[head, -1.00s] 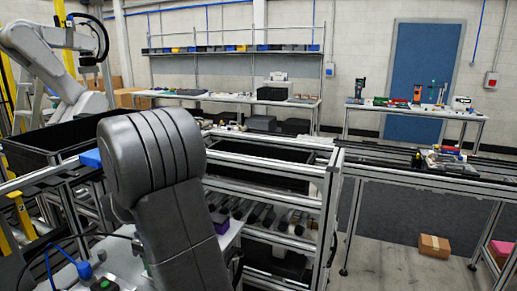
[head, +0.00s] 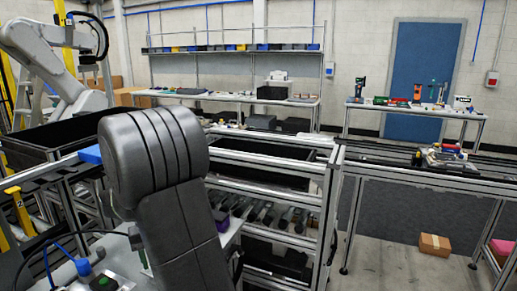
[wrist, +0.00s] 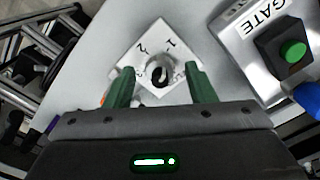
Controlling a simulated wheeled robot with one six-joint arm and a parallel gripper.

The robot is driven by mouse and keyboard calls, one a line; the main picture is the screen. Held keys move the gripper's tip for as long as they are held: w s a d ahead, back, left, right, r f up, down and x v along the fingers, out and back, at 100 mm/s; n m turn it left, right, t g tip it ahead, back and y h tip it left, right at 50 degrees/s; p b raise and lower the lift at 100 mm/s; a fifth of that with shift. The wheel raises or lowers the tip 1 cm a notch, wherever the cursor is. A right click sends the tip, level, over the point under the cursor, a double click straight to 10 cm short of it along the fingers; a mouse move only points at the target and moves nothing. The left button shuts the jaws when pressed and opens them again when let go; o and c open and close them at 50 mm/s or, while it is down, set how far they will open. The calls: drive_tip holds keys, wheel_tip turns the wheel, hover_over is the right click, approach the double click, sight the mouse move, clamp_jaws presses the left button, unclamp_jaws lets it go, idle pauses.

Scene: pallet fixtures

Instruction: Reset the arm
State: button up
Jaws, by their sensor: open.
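My arm stands in the middle foreground of the head view, its thick grey elbow hiding part of the bench behind it. My gripper (wrist: 160,88) shows in the wrist view with two green fingers spread apart. Between and beyond the fingertips is a white square plate (wrist: 150,50) marked 1 and 2, with a dark round knob (wrist: 160,72) at its middle. Nothing is seen held between the fingers. The gripper does not show in the head view.
A metal GATE panel with a green button (wrist: 293,51) is at the right of the wrist view. In the head view, a metal rack (head: 265,160) stands right of my arm and a conveyor frame (head: 420,178) further right. A cardboard box (head: 434,245) lies on the floor.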

drive_tip(key=m+b, duration=0.1)
drive_tip(key=m, duration=0.3)
drive_tip(key=shift+m, duration=0.4)
drive_tip(key=shift+m+b, duration=0.45)
drive_tip(key=shift+m, duration=1.55)
drive_tip(key=shift+d+r, duration=0.1)
